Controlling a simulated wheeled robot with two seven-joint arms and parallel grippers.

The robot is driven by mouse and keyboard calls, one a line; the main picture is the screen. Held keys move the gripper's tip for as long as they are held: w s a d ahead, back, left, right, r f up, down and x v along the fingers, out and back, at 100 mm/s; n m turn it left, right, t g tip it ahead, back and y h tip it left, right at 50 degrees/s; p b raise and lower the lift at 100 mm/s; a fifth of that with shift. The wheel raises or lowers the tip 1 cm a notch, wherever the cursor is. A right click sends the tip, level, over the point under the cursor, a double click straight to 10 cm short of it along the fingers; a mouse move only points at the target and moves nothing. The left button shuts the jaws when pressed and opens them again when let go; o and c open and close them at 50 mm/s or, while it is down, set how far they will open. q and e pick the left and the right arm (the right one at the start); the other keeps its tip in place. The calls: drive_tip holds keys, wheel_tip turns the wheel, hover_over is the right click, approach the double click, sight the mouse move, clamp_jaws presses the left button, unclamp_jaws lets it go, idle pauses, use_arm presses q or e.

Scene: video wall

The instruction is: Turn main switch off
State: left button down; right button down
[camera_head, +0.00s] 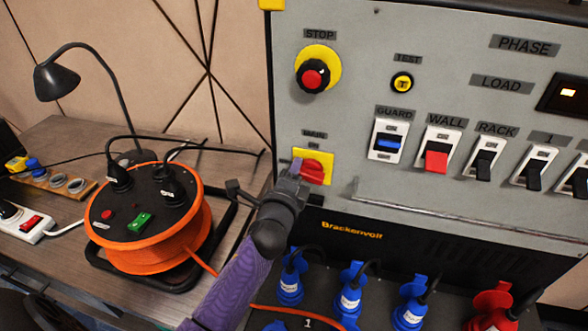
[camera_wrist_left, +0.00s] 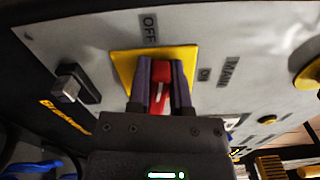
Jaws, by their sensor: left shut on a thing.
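The main switch is a red rotary knob (camera_head: 314,167) on a yellow square plate (camera_head: 327,157), at the lower left of the grey panel under the MAIN label. My left gripper (camera_head: 297,174) reaches it from below and is shut on the knob. In the left wrist view, the red knob (camera_wrist_left: 160,91) sits between the two purple fingers. A white mark on it runs up the picture, roughly toward the OFF label (camera_wrist_left: 150,28); the ON label (camera_wrist_left: 204,75) is to the right of the plate. The fingers hide part of the knob. My right gripper is not in view.
The red and yellow STOP button (camera_head: 315,72) is above. Rocker switches, including GUARD (camera_head: 387,142) and WALL (camera_head: 438,152), are to the right, above a metal rail (camera_head: 440,213). Blue plugs (camera_head: 349,290) are below. An orange cable reel (camera_head: 150,225) stands on the left table.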

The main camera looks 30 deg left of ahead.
use_arm(q)
drive_tip(key=shift+d+f+n, duration=0.2)
drive_tip(key=shift+f+n, duration=0.35)
drive_tip(key=shift+n, duration=0.55)
